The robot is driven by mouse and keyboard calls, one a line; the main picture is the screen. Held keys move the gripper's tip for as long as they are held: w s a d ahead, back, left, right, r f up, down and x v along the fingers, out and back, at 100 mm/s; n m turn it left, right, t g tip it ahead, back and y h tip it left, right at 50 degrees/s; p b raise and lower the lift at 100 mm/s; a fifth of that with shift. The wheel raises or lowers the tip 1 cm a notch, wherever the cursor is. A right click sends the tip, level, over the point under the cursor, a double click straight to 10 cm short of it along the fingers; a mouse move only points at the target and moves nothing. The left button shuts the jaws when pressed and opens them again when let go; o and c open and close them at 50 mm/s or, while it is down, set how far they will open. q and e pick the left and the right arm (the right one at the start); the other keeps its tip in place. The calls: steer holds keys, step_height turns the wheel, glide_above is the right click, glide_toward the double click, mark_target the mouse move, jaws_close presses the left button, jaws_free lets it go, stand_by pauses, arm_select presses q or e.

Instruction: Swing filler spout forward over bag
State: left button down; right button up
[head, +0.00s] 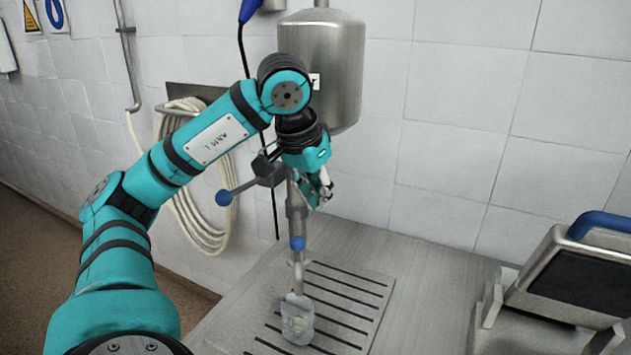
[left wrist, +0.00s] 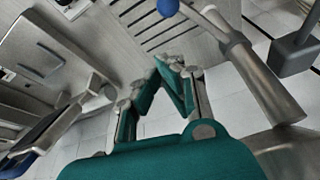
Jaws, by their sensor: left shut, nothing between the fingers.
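The filler is a steel tank (head: 320,70) on the wall with a vertical pipe (head: 296,212) below it. The spout (head: 298,275), with a blue knob (head: 297,243), points down towards a small clear bag (head: 298,322) on the slotted drain. I cannot tell if its tip is inside the bag or behind it. My left gripper (head: 322,192) is shut and empty, just right of the pipe and above the knob. In the left wrist view its closed fingers (left wrist: 172,72) are apart from the pipe (left wrist: 255,75) and the blue knob (left wrist: 168,8). My right gripper is not in view.
A lever with a blue ball (head: 223,198) sticks out left of the pipe. A steel machine with a blue handle (head: 600,224) stands on the right. A coiled hose (head: 195,215) hangs on the wall. The steel counter (head: 425,275) is clear between drain and machine.

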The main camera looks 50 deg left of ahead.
arm_select(q)
steer(key=shift+a+r, duration=0.2)
steer(key=shift+r, duration=1)
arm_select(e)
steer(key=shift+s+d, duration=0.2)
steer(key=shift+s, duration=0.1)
